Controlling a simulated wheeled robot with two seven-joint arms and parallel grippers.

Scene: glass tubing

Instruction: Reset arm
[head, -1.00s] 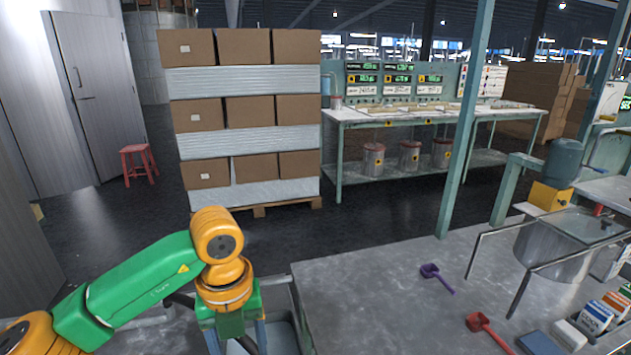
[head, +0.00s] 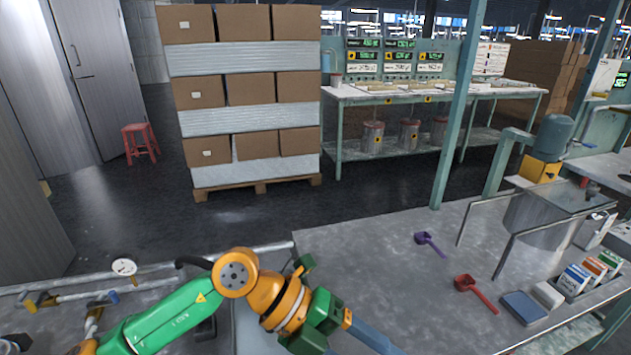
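My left arm, green and orange, comes in from the lower left of the head view. Its wrist is bent to the right, over the left front part of the grey worktable (head: 350,250). The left gripper (head: 375,340) points down and right at the bottom edge. Its fingertips run out of the picture or are hidden, so I cannot tell whether it is open or shut. My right arm and gripper are not in view.
On the worktable lie a purple scoop (head: 430,243), a red scoop (head: 475,292), a blue block (head: 524,307), a white block (head: 548,294) and small cartons (head: 590,272). Stacked boxes (head: 245,95) and a red stool (head: 140,144) stand beyond.

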